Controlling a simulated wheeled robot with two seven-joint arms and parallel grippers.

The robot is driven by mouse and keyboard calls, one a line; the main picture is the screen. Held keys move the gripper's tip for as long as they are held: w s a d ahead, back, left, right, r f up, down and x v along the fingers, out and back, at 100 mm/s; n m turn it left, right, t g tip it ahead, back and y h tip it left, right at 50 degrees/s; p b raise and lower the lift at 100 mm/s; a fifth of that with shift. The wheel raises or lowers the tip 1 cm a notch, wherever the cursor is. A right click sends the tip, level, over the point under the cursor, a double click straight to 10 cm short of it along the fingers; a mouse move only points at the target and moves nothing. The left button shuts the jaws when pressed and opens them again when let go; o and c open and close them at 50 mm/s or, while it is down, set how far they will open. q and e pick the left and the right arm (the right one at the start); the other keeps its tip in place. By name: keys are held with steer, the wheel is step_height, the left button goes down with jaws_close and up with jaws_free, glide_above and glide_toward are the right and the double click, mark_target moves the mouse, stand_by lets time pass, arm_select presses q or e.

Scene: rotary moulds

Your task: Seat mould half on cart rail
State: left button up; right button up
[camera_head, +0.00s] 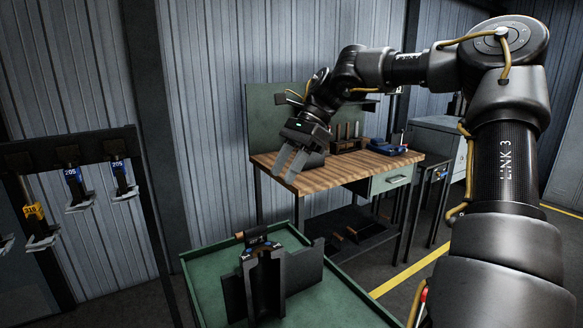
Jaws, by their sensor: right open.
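A dark mould half (264,285) stands upright on the green cart (355,299) at the bottom of the head view. It has a hollow, arched face and small blue and orange marks at its top. A dark upright plate (305,268) is beside and behind it. I cannot make out the rail or whether the mould half sits on it. My right gripper (290,165) is open and empty, its fingers pointing down near the front left edge of the workbench, above and behind the mould half and apart from it. My left gripper is not in view.
A wooden-topped workbench (345,168) behind the cart holds a wooden block rack (348,145) and a blue tool (387,148). A dark rack (75,150) with blue and yellow tagged holders stands at left. The cart's right side is bare.

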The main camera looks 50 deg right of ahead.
arm_select(q)
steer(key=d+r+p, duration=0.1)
steer(key=p, duration=0.1)
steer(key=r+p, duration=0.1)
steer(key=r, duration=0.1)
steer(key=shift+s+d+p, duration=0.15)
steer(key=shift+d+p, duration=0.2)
steer(key=shift+p, duration=0.05)
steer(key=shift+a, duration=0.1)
